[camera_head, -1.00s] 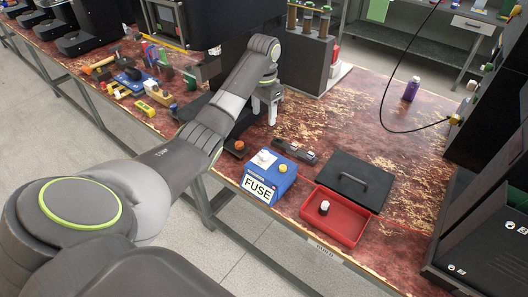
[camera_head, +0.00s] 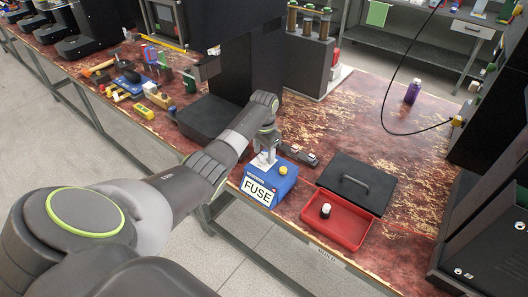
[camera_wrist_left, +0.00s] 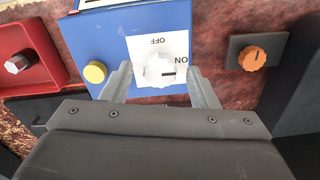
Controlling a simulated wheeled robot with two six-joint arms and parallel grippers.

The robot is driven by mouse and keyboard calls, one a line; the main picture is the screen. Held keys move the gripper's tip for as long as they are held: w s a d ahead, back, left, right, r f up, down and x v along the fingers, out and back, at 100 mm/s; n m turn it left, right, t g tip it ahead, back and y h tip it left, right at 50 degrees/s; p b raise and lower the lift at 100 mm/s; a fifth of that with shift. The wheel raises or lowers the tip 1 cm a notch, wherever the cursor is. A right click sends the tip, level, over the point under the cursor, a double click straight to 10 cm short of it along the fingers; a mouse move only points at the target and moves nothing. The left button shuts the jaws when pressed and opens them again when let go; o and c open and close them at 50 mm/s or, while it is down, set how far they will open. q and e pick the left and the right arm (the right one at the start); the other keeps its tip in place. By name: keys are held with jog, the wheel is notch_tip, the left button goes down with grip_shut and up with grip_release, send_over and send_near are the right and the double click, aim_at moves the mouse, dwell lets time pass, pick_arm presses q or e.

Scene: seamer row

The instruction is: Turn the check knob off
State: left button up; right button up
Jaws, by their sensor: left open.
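A blue box (camera_head: 283,188) with a white FUSE label stands near the table's front edge. In the left wrist view, the blue box (camera_wrist_left: 75,42) carries a white plate with OFF and ON lettering. On the plate is a white knob (camera_wrist_left: 158,70), whose dark mark points towards ON. My left gripper (camera_head: 264,161) is open over the box. In the left wrist view, the fingers of my left gripper (camera_wrist_left: 159,76) stand on either side of the white knob. I cannot tell whether they touch it. In the head view the arm and gripper mostly hide the knob. My right gripper is not in view.
A yellow button (camera_wrist_left: 95,72) is beside the plate. An orange knob (camera_wrist_left: 252,59) sits on a dark block to the right. A red tray (camera_head: 345,232) holding a small black-and-white piece and a dark handled lid (camera_head: 382,190) lie right of the box.

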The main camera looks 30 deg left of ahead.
pick_arm(q)
jog(key=shift+f, duration=0.1)
jog(key=c, duration=1)
jog(key=shift+o, duration=0.2)
jog(key=shift+r+n+p, duration=0.3)
jog(key=shift+n+p, duration=1.1)
jog(key=shift+p, duration=0.2)
jog(key=n+p, duration=0.2)
jog(key=n, duration=0.1)
jog(key=shift+n+p, duration=0.3)
jog(key=n+p, duration=0.2)
jog(key=n, duration=0.3)
jog(key=shift+f, duration=0.1)
jog(key=n+p, duration=0.1)
jog(key=n, duration=0.2)
jog(key=shift+w+n, duration=0.1)
jog(key=shift+n, duration=0.3)
jog(key=shift+n+p, duration=0.35)
jog(key=shift+n, duration=1.05)
